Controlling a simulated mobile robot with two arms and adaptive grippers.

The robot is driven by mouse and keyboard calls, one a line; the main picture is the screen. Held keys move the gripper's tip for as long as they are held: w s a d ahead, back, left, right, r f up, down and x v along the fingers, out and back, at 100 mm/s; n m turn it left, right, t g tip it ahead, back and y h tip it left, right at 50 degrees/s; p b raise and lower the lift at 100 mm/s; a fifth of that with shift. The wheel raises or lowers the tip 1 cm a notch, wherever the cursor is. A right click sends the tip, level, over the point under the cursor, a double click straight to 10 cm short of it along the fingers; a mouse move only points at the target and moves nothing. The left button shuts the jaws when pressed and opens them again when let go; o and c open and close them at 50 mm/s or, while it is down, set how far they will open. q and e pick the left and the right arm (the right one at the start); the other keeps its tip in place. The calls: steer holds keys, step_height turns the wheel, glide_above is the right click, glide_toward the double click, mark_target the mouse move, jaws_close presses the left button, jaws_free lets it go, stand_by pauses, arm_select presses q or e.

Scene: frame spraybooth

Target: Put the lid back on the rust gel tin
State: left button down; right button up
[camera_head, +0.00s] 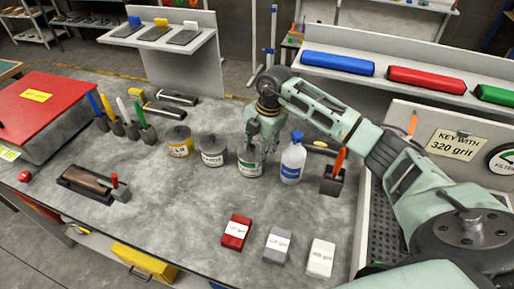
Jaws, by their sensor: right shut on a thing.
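Three short tins stand in a row on the grey bench: a yellow-labelled tin (180,149), a white-labelled tin (213,158) and a green-labelled tin (249,168). The first two have dark lids with knobs. The labels are too small to read, so I cannot tell which is the rust gel tin by name. My right gripper (254,142) points down at the top of the green-labelled tin and is shut on what seems to be its lid. The fingers hide the lid and most of the tin's rim, so I cannot tell whether the lid is seated. My left gripper is out of view.
A white bottle with a blue label (292,160) stands close right of the green-labelled tin. A dark holder with an orange-handled tool (334,180) is further right. Red (236,231), grey (277,244) and white (320,257) blocks lie in front. The bench's front left middle is clear.

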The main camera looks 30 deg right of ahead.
stand_by(0.3)
steer(key=o, duration=1.1)
steer(key=shift+o, duration=0.2)
steer(key=o, duration=0.4)
steer(key=shift+r, duration=0.1)
steer(key=shift+r+p, duration=2.6)
steer(key=shift+r, duration=0.8)
